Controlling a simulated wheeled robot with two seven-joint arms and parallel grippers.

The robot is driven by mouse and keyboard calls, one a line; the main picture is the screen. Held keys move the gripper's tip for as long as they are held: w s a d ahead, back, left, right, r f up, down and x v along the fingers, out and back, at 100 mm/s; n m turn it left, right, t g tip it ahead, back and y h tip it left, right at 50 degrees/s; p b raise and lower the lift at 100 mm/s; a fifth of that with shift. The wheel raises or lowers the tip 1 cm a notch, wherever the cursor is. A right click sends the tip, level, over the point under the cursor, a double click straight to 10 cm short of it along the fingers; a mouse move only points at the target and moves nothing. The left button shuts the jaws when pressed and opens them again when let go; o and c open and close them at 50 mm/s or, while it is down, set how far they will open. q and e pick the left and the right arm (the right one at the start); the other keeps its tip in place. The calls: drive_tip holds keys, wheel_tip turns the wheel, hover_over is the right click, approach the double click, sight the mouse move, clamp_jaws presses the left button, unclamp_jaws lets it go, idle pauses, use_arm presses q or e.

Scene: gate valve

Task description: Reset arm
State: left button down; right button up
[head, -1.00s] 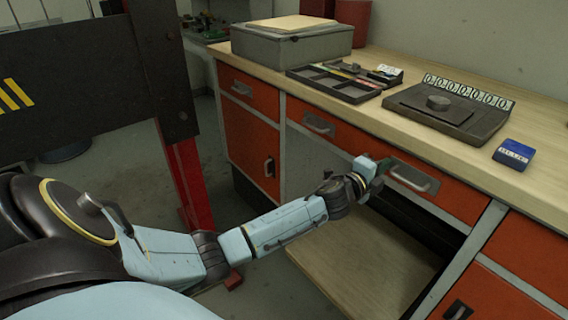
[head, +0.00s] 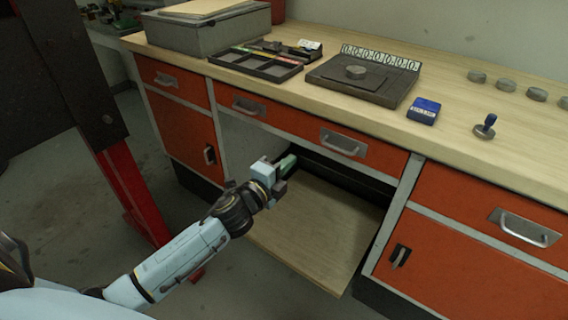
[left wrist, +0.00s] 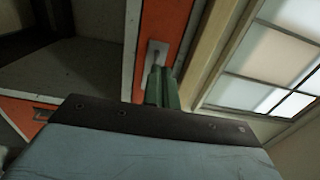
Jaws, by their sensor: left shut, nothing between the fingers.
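My left arm comes in from the lower left in the head view. Its left gripper (head: 288,163) is shut and empty, in front of the open space under the workbench, below the middle orange drawer (head: 300,131). In the left wrist view the green fingers (left wrist: 161,88) are together, with a drawer handle (left wrist: 156,55) showing beyond them. I cannot tell from these views how close the fingers are to the drawer front. My right gripper is not in view.
The wooden workbench top (head: 450,115) holds a grey box (head: 205,32), a divided tray (head: 255,65), a dark plate with a number strip (head: 360,80), a blue box (head: 423,111) and a stamp (head: 485,126). A low wooden shelf (head: 310,235) juts out below. A red post (head: 135,190) stands at left.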

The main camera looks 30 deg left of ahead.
use_arm(q)
drive_tip(key=shift+s, duration=0.5)
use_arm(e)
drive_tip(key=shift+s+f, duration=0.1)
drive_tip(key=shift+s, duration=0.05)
